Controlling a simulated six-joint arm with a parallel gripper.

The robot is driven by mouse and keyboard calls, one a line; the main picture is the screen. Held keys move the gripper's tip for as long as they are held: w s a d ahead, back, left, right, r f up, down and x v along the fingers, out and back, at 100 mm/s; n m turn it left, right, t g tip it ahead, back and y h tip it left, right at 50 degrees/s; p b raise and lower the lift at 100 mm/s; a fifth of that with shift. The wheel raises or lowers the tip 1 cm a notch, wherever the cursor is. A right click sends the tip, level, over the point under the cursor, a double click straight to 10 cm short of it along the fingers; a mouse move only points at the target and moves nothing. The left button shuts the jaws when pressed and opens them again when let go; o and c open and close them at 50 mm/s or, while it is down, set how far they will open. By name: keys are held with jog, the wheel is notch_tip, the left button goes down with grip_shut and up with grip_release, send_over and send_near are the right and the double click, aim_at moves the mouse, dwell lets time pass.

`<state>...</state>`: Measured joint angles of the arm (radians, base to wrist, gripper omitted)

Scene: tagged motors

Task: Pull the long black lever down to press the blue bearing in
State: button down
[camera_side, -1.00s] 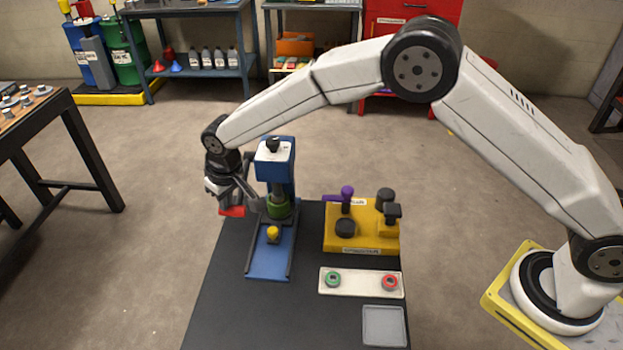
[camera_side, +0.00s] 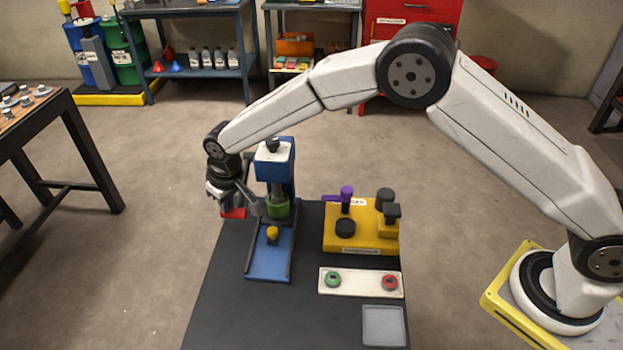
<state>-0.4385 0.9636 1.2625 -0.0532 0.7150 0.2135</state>
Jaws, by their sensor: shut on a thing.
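The blue press (camera_side: 276,165) stands at the back left of the dark table, with a green collar (camera_side: 279,208) under its head. A dark grey lever (camera_side: 257,208) sticks out from the left side of the press, partly hidden by my gripper. My gripper (camera_side: 231,206) is left of the press, pointing down and shut on the lever's outer end. A red piece (camera_side: 234,213) shows just under the fingers. A yellow knob (camera_side: 272,233) sits on the blue base in front of the collar. I cannot make out the blue bearing.
A yellow fixture (camera_side: 362,243) with black parts and a purple handle (camera_side: 347,194) stands right of the press. A pale plate (camera_side: 360,291) bears a green ring and a red ring. A grey tray (camera_side: 384,326) lies at the front right. The front left table is clear.

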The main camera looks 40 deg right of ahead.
jog(key=shift+s+f, duration=0.15)
jog(key=shift+f, duration=0.25)
jog(key=shift+w+v, duration=0.2)
jog(key=shift+v, duration=0.85)
jog(key=shift+w+v, duration=0.25)
jog(key=shift+v, duration=0.85)
jog(key=w+v, duration=0.2)
jog(key=v, duration=1.1)
jog(key=shift+w+a+r, duration=0.25)
jog(key=shift+w+a, duration=0.2)
jog(key=shift+w, duration=0.05)
jog(key=s+d+f+m, duration=0.1)
jog(key=s+d+f, duration=0.3)
jog(key=s+d, duration=0.8)
jog(key=s+d+f+m, duration=0.2)
jog(key=s+d+f, duration=0.3)
jog(key=s+d, duration=0.8)
jog(key=shift+s+h, duration=0.3)
jog(key=shift+s, duration=0.45)
